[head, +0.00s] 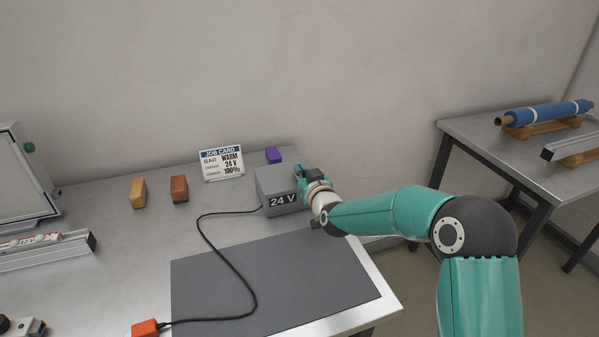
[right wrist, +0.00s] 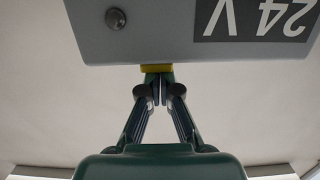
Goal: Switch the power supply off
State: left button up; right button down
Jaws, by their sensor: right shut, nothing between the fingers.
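The power supply (head: 278,187) is a grey box marked "24 V", standing at the back right of the bench. It also shows upside down in the right wrist view (right wrist: 155,35), with a round grey socket or knob and the label. My right gripper (head: 303,178) is at the right side of the box. In the right wrist view its fingertips (right wrist: 158,77) are together and empty, right at a small yellow part (right wrist: 156,69) on the side of the box. I cannot tell whether they touch it or which way it is set. My left gripper is not in view.
A black cable (head: 243,280) runs from the box to an orange connector (head: 147,328) beside a dark grey mat (head: 280,285). A job card (head: 221,164), yellow (head: 138,192), brown (head: 179,189) and purple (head: 273,155) blocks stand behind. A second table (head: 480,140) stands right.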

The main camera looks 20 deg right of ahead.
notch_tip(320, 180, up, 4)
jog(key=shift+r+p, duration=0.1)
jog(key=shift+p, duration=0.55)
jog(key=s+r+b, duration=0.2)
jog(key=s+r, duration=0.1)
jog(key=s, duration=0.5)
jog(key=shift+s+r, duration=0.15)
jog(key=shift+s, duration=0.25)
